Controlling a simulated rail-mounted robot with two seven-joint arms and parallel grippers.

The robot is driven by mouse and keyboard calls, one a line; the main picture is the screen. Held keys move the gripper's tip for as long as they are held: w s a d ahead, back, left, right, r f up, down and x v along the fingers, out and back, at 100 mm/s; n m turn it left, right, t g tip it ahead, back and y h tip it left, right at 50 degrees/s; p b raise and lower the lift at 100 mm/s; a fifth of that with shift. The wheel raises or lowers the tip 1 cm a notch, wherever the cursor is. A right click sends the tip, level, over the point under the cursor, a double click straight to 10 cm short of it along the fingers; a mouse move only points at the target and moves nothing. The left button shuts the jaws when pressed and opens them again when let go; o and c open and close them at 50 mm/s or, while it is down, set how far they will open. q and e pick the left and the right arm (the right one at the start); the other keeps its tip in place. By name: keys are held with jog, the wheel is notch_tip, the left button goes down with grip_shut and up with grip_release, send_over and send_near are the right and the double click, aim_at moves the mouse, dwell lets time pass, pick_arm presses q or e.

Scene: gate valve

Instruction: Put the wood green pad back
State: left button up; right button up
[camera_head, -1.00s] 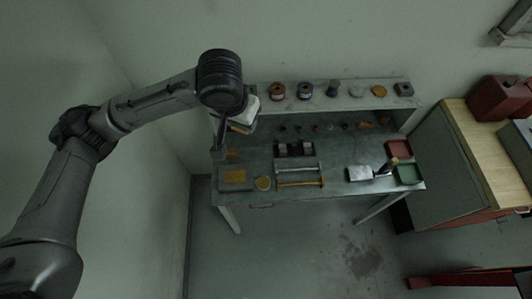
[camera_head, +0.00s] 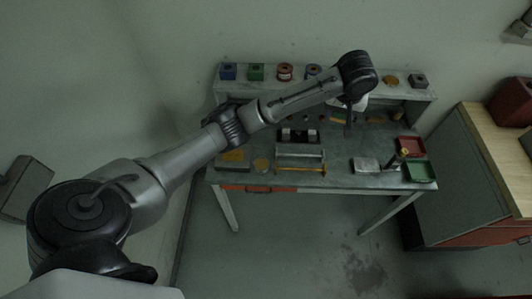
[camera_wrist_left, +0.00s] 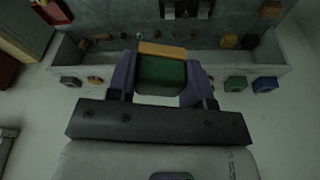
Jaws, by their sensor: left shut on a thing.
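In the left wrist view the wood green pad (camera_wrist_left: 161,73), a green block with a tan wood face, sits between the two fingers of my left gripper (camera_wrist_left: 160,80). The gripper is shut on it. In the head view my left gripper (camera_head: 349,128) hangs above the right part of the grey workbench (camera_head: 340,180), pointing down. The pad itself is too small to make out there. Whether it is clear of the bench cannot be told.
A raised back shelf (camera_head: 300,85) carries several small parts, including a blue block (camera_head: 228,71) and a green block (camera_head: 256,72). A red tray (camera_head: 411,144) and a green tray (camera_head: 419,172) lie at the bench's right end. A yellow-handled tool (camera_head: 300,169) lies near the front edge.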

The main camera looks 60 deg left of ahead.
pick_arm(q)
jog(key=a+f+n+b, duration=0.45)
jog(key=a+f, duration=0.45)
jog(key=f, duration=0.6)
jog(key=n+g+y+b, duration=0.1)
jog(key=n+g+b, duration=0.15)
jog(key=b, duration=0.25)
send_over(262, 142)
jog(key=shift+n+t, duration=0.3)
jog(key=shift+t, duration=0.15)
jog(key=f, duration=1.8)
jog(key=shift+d+f, duration=0.35)
jog(key=shift+f, duration=0.05)
jog(key=shift+f+b, duration=0.3)
jog(key=shift+f, duration=1.75)
pick_arm(e)
notch_tip(262, 142, down, 12)
pick_arm(q)
jog(key=shift+f, duration=0.1)
pick_arm(e)
jog(key=shift+w, duration=0.1)
pick_arm(q)
jog(key=o, duration=0.4)
jog(key=shift+f, duration=0.15)
jog(key=shift+c, duration=0.2)
jog(key=o, duration=0.5)
